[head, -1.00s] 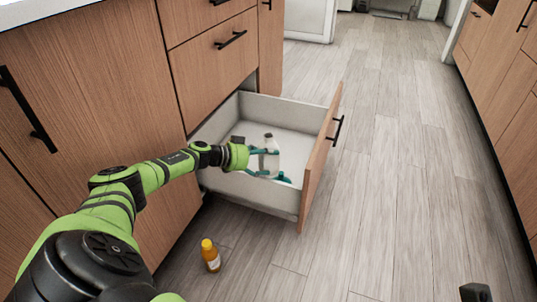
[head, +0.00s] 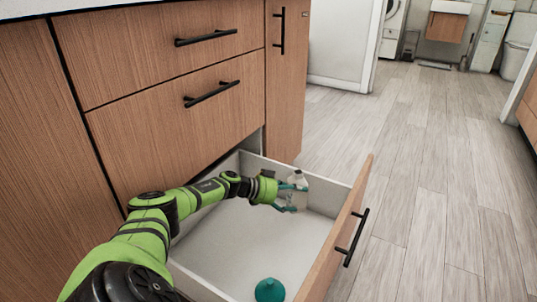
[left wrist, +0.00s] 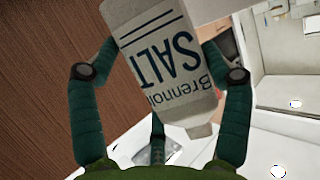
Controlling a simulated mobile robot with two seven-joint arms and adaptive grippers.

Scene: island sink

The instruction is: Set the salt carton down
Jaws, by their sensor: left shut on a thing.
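The salt carton (left wrist: 165,62) is white with dark lettering, and its text reads upside down in the left wrist view. My left gripper (head: 291,192) is shut on it, with green fingers on both sides of the carton. In the head view the carton (head: 299,179) is partly hidden by the fingers and looks small. It is held inside the open drawer (head: 240,250), near its far end. I cannot tell whether it touches the drawer bottom.
The drawer's middle floor is bare. The wooden drawer front (head: 345,225) stands out over the floor to the right. Closed cabinet fronts (head: 165,125) rise on the left. The grey plank floor is clear.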

